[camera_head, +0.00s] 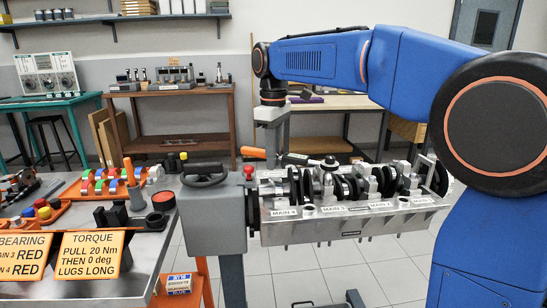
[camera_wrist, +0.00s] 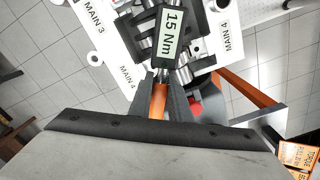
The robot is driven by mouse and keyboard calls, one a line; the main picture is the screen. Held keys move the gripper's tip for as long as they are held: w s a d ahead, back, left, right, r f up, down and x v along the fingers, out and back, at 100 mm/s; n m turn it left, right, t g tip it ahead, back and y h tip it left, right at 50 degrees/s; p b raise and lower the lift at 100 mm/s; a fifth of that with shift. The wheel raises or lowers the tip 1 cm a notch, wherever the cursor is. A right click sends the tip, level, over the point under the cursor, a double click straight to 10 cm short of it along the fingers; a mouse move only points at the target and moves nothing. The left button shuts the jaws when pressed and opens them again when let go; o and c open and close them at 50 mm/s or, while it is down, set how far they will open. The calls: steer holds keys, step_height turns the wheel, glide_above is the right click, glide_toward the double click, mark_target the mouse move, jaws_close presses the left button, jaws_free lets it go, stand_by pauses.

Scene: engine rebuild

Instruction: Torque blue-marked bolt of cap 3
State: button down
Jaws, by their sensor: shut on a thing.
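My gripper (camera_head: 273,150) is shut on the orange handle of a torque wrench (camera_wrist: 159,98). It holds the wrench over the left end of the engine block (camera_head: 350,222). The wrench's dark shaft extends to the right in the head view, toward a round head (camera_head: 330,160) above the crankshaft (camera_head: 345,185). A label or display on the wrench (camera_wrist: 169,37) reads 15 Nm. The cap labels MAIN 4 (camera_head: 283,212) and MAIN 3 (camera_wrist: 95,15) show on the block. I cannot make out a blue-marked bolt or whether the wrench touches any bolt.
A grey unit with a black handwheel (camera_head: 205,175) stands at the block's left end. A card (camera_head: 90,254) on the left bench reads TORQUE, PULL 20 Nm, THEN 0 deg, LUGS LONG. An orange tray with coloured parts (camera_head: 108,192) lies behind.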

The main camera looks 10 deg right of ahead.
steer(key=shift+w+d+m, duration=1.15)
steer(key=shift+w+m, duration=0.25)
stand_by(4.6)
steer(key=shift+s+a+n, duration=0.6)
steer(key=shift+s+n, duration=0.1)
stand_by(1.3)
